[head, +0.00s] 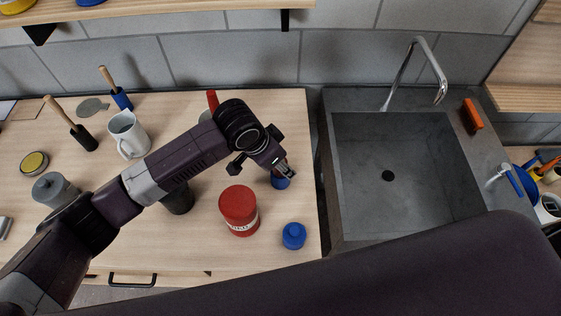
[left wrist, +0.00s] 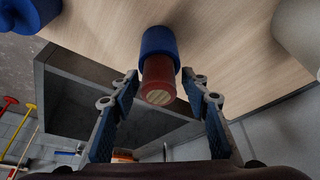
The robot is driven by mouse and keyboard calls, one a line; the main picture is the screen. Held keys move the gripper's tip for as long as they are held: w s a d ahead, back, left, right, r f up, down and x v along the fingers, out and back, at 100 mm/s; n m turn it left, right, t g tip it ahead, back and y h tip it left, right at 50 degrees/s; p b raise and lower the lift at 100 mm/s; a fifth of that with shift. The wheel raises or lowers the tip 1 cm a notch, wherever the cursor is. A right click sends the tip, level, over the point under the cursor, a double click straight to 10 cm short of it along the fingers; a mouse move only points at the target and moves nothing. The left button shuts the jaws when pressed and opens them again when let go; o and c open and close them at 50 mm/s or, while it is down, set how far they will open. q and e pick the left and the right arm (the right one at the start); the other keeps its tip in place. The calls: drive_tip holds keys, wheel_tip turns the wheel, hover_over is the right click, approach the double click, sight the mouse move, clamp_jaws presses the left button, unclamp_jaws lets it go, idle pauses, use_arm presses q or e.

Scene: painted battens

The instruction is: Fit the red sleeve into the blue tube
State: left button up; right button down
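The blue tube (left wrist: 158,45) stands on the wooden worktop near its right edge. The red sleeve (left wrist: 158,72) sits at the tube's near end, in line with it, its pale striped end face towards the left wrist camera. I cannot tell how deep it goes in. My left gripper (left wrist: 160,78) is open, one finger on each side of the sleeve with visible gaps. In the head view the left gripper (head: 286,170) is just above the blue tube (head: 281,183) and hides the sleeve. My right gripper is out of view.
A red canister (head: 239,210) and a small blue container (head: 294,236) stand close in front. A white mug (head: 128,134), a grey lidded pot (head: 54,190) and a dark cup (head: 178,198) stand to the left. The sink (head: 400,170) lies right.

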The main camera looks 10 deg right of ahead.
use_arm(q)
drive_tip(key=shift+r, duration=0.1)
drive_tip(key=v, duration=1.1)
drive_tip(key=shift+s+a+r, duration=0.1)
drive_tip(key=shift+a+r, duration=0.05)
drive_tip(key=shift+r, duration=0.15)
